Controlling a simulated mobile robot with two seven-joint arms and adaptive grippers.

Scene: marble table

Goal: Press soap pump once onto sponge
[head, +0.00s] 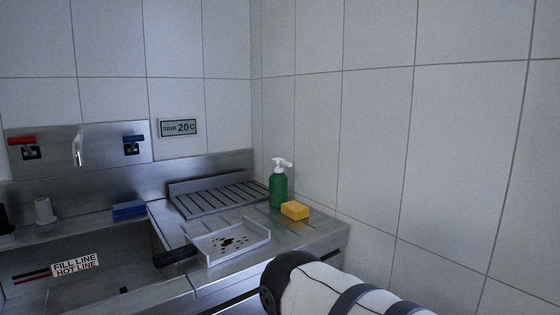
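A green soap bottle with a white pump head (279,184) stands upright at the right end of the metal counter, close to the tiled wall. A yellow sponge (295,210) lies on the counter just in front of the bottle, a little to its right. The sponge is not under the pump nozzle as far as I can tell. A white and black link of my own arm shows at the bottom right, in front of the counter. Neither gripper is in view.
A slotted drying rack (219,197) lies left of the bottle. Tiled walls close the back and right.

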